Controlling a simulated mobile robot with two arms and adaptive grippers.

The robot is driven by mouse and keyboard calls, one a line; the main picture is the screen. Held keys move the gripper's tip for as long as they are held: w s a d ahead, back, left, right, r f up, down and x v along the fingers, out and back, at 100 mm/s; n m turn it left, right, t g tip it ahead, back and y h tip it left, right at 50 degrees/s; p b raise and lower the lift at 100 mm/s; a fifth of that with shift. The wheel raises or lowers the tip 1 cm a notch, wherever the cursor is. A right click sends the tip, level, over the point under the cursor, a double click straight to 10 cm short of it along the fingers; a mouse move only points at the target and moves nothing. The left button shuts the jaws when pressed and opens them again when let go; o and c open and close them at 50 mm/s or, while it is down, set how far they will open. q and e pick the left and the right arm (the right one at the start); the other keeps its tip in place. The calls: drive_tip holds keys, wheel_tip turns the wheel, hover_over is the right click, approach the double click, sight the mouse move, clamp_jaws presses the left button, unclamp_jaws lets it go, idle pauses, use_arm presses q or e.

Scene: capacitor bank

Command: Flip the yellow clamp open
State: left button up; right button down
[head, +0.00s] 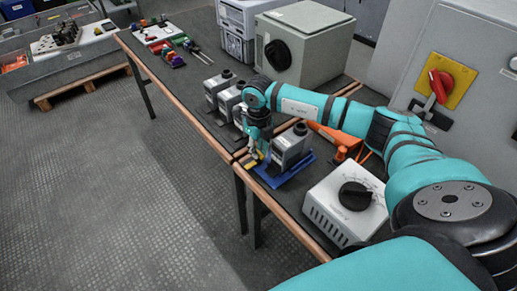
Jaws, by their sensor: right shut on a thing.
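My right gripper (254,156) reaches down from its arm at the table's front edge, beside a grey box-shaped capacitor (293,147) with a dark round top. The capacitor stands on a blue base (283,177). Small yellow parts, which look like the yellow clamp (262,153), show at the fingertips. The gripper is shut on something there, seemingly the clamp. The fingers and most of the clamp are small and partly hidden, so the clamp's angle cannot be told. My left gripper is not in view.
More grey capacitors (218,91) stand behind the gripper on the dark table. An orange tool (333,136) and a white box with a black knob (345,203) lie to the right. A large grey box (304,48) stands behind. The floor at left is clear.

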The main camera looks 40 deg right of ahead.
sight(259, 151)
drive_tip(key=shift+r, duration=0.1)
idle(0.3)
drive_tip(key=c, duration=1.4)
unclamp_jaws()
drive_tip(key=shift+o, duration=0.2)
wheel_tip(259, 151, up, 12)
